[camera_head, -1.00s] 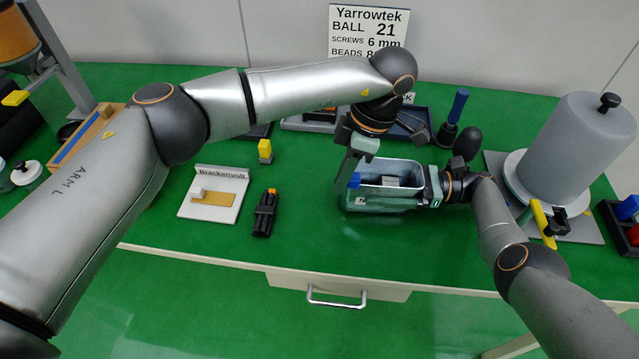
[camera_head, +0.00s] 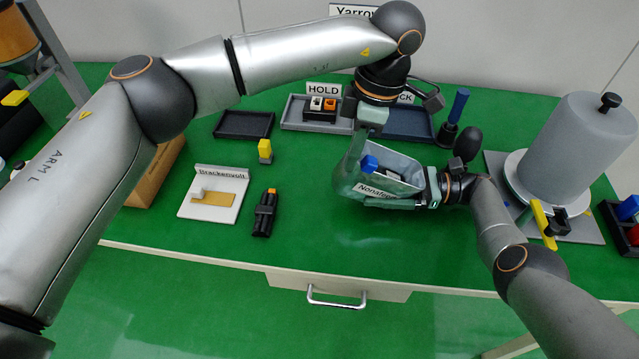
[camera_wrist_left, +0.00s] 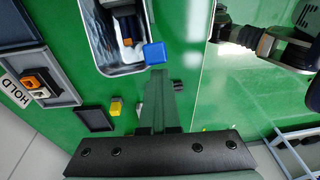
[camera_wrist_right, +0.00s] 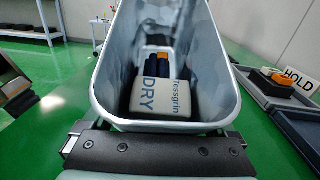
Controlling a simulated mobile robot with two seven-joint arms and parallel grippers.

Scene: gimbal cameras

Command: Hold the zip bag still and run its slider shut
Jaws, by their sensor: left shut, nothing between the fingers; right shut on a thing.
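In the right wrist view the bag (camera_wrist_right: 215,62) holds a white "Tessgrin DRY" packet (camera_wrist_right: 160,98) and a black and orange item. The blue slider (camera_head: 369,163) sits at the rim's left end; it also shows in the left wrist view (camera_wrist_left: 154,53). My right gripper (camera_head: 432,190) is shut on the bag's right end. My left gripper (camera_head: 356,150) is shut and empty, close beside the slider; I cannot tell whether they touch.
A HOLD tray (camera_head: 291,116) with small blocks and a dark tray (camera_head: 409,122) stand behind the bag. A grey cylinder (camera_head: 570,150) stands right. The green table in front is clear.

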